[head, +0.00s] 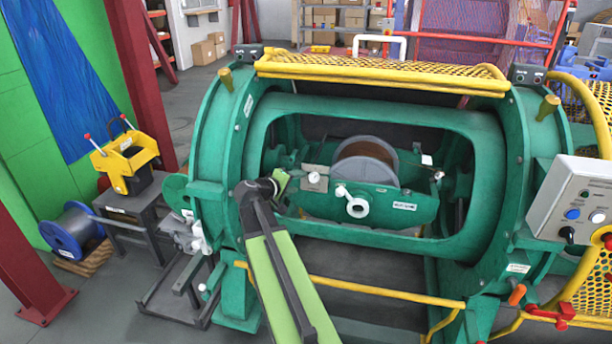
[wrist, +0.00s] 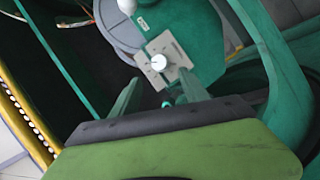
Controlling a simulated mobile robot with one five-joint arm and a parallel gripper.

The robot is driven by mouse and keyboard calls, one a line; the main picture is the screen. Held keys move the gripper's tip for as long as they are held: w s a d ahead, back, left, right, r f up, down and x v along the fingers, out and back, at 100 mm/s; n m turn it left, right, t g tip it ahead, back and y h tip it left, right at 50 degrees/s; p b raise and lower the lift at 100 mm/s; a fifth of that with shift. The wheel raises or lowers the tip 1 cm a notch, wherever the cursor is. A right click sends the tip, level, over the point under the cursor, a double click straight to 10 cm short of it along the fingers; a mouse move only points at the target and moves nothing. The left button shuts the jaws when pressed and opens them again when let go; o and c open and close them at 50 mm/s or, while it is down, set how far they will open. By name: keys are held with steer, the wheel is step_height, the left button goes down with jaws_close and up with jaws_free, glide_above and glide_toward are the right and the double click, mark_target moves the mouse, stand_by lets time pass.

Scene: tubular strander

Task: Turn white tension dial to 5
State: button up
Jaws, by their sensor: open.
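The white tension dial (wrist: 158,62) is a small round knob on a beige square plate (wrist: 176,52), ahead of my gripper in the wrist view. In the head view the dial (head: 314,177) sits on the left part of the green cradle, inside the machine's opening. My gripper (wrist: 160,80) is open, its two green fingers spread either side below the dial, with nothing between them. In the head view my gripper (head: 284,182) is just left of the dial, apart from it. The numbers on the dial are too small to read.
The green frame (head: 390,108) surrounds the opening. A yellow rail (head: 370,290) runs along the front. A control box (head: 585,205) stands at right.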

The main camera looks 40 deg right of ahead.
steer(key=p+v, duration=0.2)
steer(key=v, duration=0.6)
steer(key=shift+a, duration=0.35)
steer(key=shift+r, duration=0.1)
